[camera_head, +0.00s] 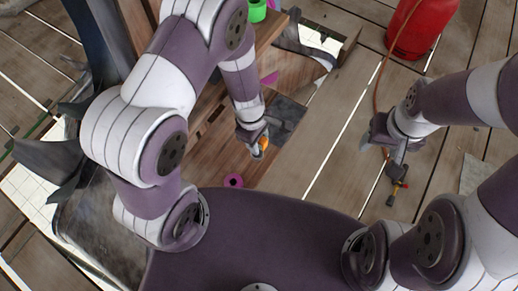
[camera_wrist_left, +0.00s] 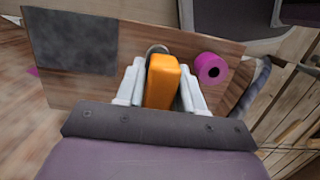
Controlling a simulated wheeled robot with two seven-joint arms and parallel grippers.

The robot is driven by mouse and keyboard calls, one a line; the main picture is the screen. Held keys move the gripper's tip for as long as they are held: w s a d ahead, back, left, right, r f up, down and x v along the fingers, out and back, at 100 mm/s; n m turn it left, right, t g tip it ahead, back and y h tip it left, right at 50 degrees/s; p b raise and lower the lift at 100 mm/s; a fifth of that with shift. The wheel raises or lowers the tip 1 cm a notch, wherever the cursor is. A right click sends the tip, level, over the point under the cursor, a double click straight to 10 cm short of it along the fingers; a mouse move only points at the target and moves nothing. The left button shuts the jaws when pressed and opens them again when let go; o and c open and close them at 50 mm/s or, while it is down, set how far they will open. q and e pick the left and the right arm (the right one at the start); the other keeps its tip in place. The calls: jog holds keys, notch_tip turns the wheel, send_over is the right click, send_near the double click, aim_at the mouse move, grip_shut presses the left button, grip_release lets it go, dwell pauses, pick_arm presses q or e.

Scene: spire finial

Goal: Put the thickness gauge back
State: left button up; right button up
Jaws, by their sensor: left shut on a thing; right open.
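An orange block-shaped thing, which I take to be the thickness gauge (camera_wrist_left: 163,82), is between the fingers of my left gripper (camera_wrist_left: 160,92). The gripper is shut on it. A grey rounded part shows just beyond its far end; I cannot tell whether they are joined. In the head view my left gripper (camera_head: 257,143) is over the wooden bench board, near the dark grey square pad (camera_head: 288,116), with a bit of orange showing. The pad (camera_wrist_left: 72,42) is at the upper left in the left wrist view. My right gripper (camera_head: 388,150) is open, away to the right.
A magenta roll (camera_wrist_left: 210,68) lies on the board (camera_wrist_left: 120,88), right of the orange thing; it also shows in the head view (camera_head: 233,181). A green roll (camera_head: 257,10) is at the back. A red cylinder (camera_head: 422,28) with a hose stands back right. A small dark fitting (camera_head: 397,184) is below my right gripper.

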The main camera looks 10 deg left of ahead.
pick_arm(q)
notch_tip(320, 180, down, 5)
jog(key=shift+f+b, duration=0.1)
jog(key=shift+b, duration=1)
jog(key=o, duration=1.2)
jog(key=shift+c, duration=0.2)
jog(key=shift+r+p, duration=0.4)
jog(key=shift+r, duration=0.05)
jog(key=r+p, duration=0.2)
jog(key=r, duration=0.1)
jog(key=a+r+p, duration=0.1)
jog(key=r+p, duration=0.1)
jog(key=r, duration=0.2)
jog(key=r+p, duration=0.1)
jog(key=r, duration=0.3)
jog(key=shift+w+a+p, duration=0.25)
jog(key=shift+a+p, duration=0.05)
jog(key=shift+p, duration=0.1)
jog(key=shift+r, duration=0.15)
